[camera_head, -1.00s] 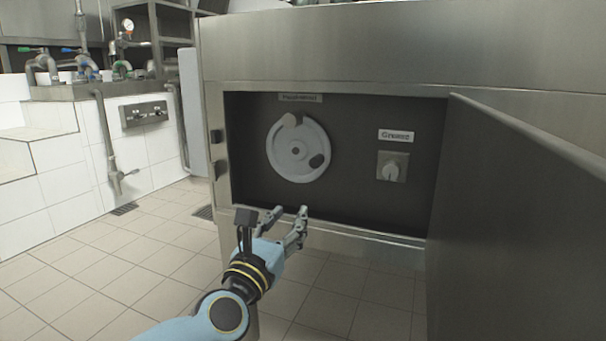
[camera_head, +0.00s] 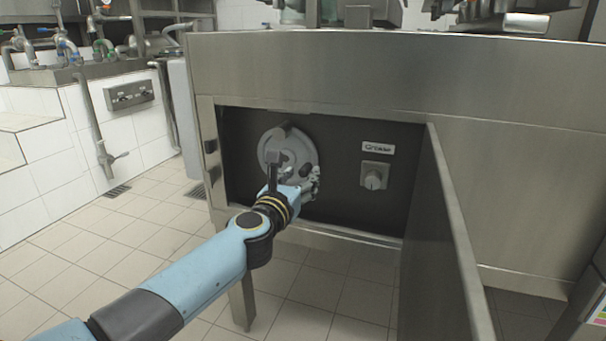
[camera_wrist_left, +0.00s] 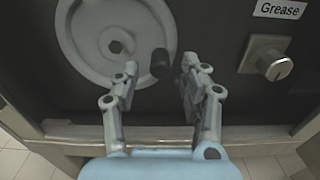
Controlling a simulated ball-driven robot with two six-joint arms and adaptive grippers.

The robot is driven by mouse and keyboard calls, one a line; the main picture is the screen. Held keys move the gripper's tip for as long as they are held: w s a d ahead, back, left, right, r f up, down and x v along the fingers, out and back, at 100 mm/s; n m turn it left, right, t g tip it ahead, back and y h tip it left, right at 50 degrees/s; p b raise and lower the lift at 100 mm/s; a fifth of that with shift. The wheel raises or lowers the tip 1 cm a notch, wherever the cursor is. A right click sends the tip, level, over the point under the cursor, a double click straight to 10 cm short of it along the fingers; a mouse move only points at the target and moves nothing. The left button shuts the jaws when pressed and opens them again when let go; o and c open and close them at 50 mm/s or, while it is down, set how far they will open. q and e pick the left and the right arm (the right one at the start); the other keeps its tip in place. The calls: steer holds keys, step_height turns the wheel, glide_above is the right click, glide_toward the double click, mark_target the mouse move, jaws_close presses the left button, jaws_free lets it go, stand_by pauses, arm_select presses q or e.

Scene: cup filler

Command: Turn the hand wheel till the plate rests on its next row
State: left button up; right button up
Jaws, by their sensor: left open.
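The hand wheel (camera_head: 271,145) is a light grey disc on the dark panel inside the open compartment. It also shows in the left wrist view (camera_wrist_left: 90,50), with a dark hub hole and a dark knob (camera_wrist_left: 160,63) at its right edge. My left gripper (camera_head: 307,178) is in front of the wheel's lower right part and hides some of it. In the left wrist view my left gripper (camera_wrist_left: 160,68) is open, with one finger on each side of the knob; I cannot tell whether either touches it. The plate is not recognisable in these views. My right gripper is not in view.
A grease knob (camera_head: 373,178) sits right of the wheel under a label (camera_head: 378,147). The open door (camera_head: 440,240) stands out at the right of the compartment. The compartment's bottom edge (camera_head: 345,236) runs below the wheel. The tiled floor (camera_head: 70,260) is clear at left.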

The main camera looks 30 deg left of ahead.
arm_select(q)
steer(key=shift+x, duration=1.05)
steer(key=shift+c, duration=0.3)
jaws_close()
